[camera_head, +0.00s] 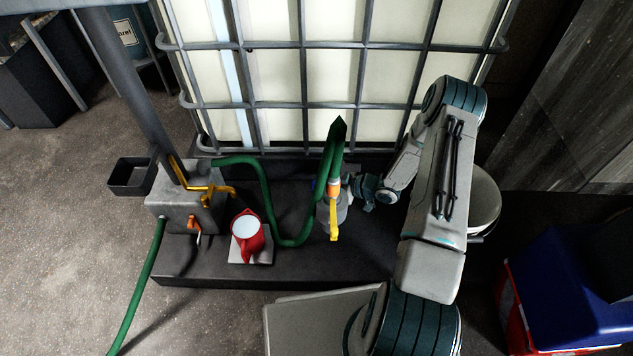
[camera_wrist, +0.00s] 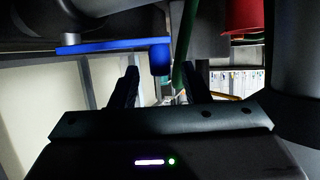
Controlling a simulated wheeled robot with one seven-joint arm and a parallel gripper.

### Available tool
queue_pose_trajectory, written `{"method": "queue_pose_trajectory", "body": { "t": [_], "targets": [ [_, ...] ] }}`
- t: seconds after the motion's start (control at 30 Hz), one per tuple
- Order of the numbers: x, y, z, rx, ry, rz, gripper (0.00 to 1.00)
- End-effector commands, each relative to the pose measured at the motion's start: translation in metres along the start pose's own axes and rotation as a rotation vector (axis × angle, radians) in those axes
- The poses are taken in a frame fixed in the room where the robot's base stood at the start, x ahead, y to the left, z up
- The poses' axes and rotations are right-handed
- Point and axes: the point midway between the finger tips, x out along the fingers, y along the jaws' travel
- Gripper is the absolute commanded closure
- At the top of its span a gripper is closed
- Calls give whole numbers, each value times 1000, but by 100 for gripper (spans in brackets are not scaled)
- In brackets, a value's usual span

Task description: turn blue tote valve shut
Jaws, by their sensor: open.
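The blue valve handle (camera_wrist: 110,46) crosses the upper part of the wrist view as a flat bar with a short stub at its right end. In the head view my gripper (camera_head: 348,186) is just right of the hose fitting.
A green hose (camera_head: 268,205) runs from the tote to a grey box (camera_head: 190,215) with yellow and orange handles. A red jug (camera_head: 248,240) stands on a pale plate. The caged white tote (camera_head: 335,75) blocks the back. A blue-and-red bin (camera_head: 570,290) stands at right.

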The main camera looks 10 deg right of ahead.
Motion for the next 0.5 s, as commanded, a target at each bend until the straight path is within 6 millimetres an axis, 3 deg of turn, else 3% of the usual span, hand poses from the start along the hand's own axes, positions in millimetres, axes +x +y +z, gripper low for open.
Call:
{"method": "queue_pose_trajectory", "body": {
  "t": [0.1,0.3,0.5],
  "targets": [
    [-32,1,-4,3,-1,4,57],
    [-75,1,-3,1,0,4,57],
    [-100,0,-2,1,0,2,57]
  ]
}}
